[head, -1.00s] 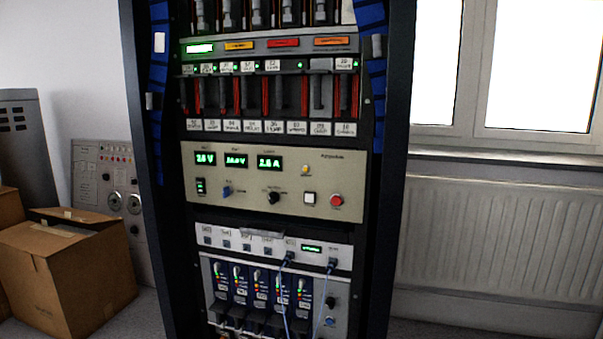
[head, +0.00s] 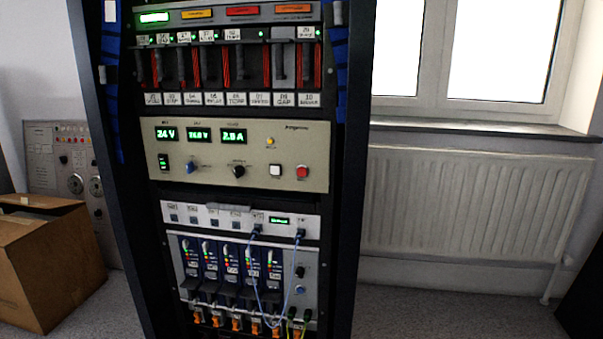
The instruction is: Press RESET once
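The equipment rack stands in the middle of the head view. Its beige power panel (head: 215,180) carries three green displays, the left one reading about 24 V. On that panel are a red round button (head: 302,172), a white square button (head: 275,170), a black knob (head: 239,171), a blue knob (head: 192,168) and a small amber lamp (head: 270,141). The labels by the buttons are too small to read, so I cannot tell which is RESET. Neither of my grippers is in view.
Below the panel is a pale network unit (head: 185,217) with blue cables, above a row of blue modules (head: 231,255). A radiator (head: 455,215) is on the right wall.

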